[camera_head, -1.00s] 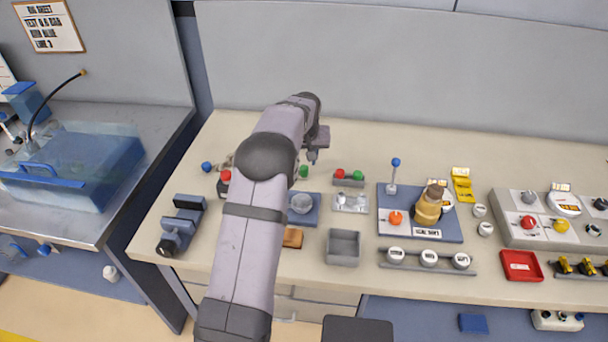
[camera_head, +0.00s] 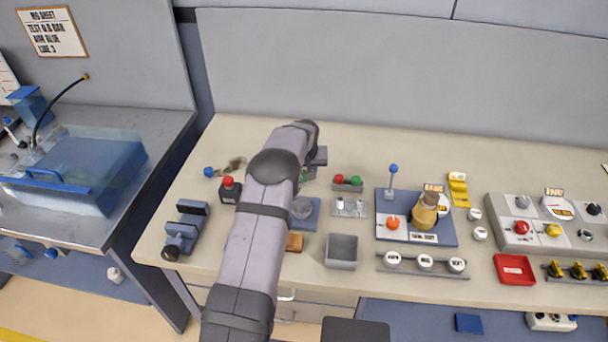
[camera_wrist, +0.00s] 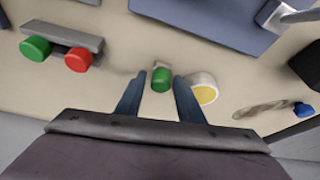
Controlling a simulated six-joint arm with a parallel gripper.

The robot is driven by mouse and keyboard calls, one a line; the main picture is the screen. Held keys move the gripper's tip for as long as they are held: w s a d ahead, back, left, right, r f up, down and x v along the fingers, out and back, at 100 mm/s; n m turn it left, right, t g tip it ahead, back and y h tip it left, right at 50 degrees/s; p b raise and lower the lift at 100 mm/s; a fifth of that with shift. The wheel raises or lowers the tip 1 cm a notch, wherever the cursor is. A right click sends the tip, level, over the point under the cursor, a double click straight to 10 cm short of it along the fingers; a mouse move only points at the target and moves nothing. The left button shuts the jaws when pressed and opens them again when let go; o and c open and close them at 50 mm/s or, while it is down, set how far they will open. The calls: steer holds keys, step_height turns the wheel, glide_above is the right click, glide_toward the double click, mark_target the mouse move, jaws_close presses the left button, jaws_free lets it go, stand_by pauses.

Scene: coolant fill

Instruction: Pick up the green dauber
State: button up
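A small green-ended piece, which looks like the green dauber (camera_wrist: 161,79), stands on the bench between my fingertips in the wrist view. In the head view only a sliver of green (camera_head: 304,175) shows beside my arm. My gripper (camera_wrist: 159,88) is open, with one finger on each side of the green piece and visible gaps. I cannot tell how high the fingertips are above the bench. A second green-ended piece (camera_wrist: 36,48) sits beside a red one (camera_wrist: 78,60) in a grey rack (camera_head: 348,189), apart from my gripper.
A white round piece with a yellow face (camera_wrist: 204,89) is close beside my right finger in the wrist view. A blue-ended brush-like item (camera_wrist: 302,109) lies farther right. A blue base (camera_head: 312,220) and a grey bin (camera_head: 341,252) are nearby. The bench's back strip is clear.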

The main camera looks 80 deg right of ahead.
steer(key=shift+d+f, duration=0.2)
steer(key=shift+f, duration=0.2)
steer(key=shift+c, duration=0.3)
steer(key=c, duration=0.8)
steer(key=shift+o, duration=0.2)
steer(key=shift+r, duration=0.15)
step_height(320, 180, up, 10)
steer(key=b, duration=0.3)
